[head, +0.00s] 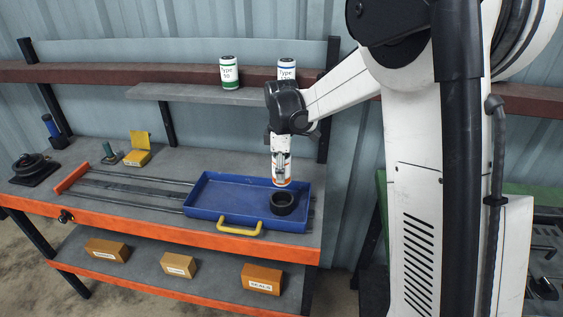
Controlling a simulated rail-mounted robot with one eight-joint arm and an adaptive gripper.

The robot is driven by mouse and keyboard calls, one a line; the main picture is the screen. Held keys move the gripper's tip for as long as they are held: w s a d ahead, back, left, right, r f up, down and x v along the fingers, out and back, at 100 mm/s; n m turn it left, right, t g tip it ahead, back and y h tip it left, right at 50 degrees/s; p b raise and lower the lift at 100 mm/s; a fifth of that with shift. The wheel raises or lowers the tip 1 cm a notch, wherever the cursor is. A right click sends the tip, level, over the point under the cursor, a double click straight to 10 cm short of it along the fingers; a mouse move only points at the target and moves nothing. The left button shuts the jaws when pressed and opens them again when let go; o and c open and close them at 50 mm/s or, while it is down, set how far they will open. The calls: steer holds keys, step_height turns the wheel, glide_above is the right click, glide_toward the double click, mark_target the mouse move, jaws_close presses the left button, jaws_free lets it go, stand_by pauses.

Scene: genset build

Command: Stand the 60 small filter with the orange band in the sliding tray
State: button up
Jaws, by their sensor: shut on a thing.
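The blue sliding tray (222,187) sits on the right part of the bench, with a yellow handle (240,229) at its front. A black round holder (283,203) stands inside the tray near its right end. My gripper (281,166) points down over the right part of the tray and is shut on the small filter with the orange band (282,182). The filter is white, looks about upright and is partly hidden by the fingers. It appears just above and behind the black holder; the exact gap cannot be told.
A green-banded canister (229,73) and a blue-banded one (287,69) stand on the shelf above. Rails (128,187) run left of the tray. Several labelled boxes lie below.

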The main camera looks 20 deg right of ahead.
steer(key=shift+r+n+p, duration=0.15)
steer(key=shift+n+p, duration=0.15)
steer(key=shift+n, duration=0.8)
steer(key=shift+b, duration=0.4)
steer(key=shift+f+b, duration=2.1)
steer(key=shift+f, duration=0.8)
steer(key=shift+b, duration=0.55)
steer(key=shift+f+b, duration=1.5)
steer(key=shift+f, duration=0.5)
steer(key=o, duration=1.4)
steer(key=shift+r, duration=0.15)
step_height(320, 180, up, 12)
steer(key=shift+f, duration=0.1)
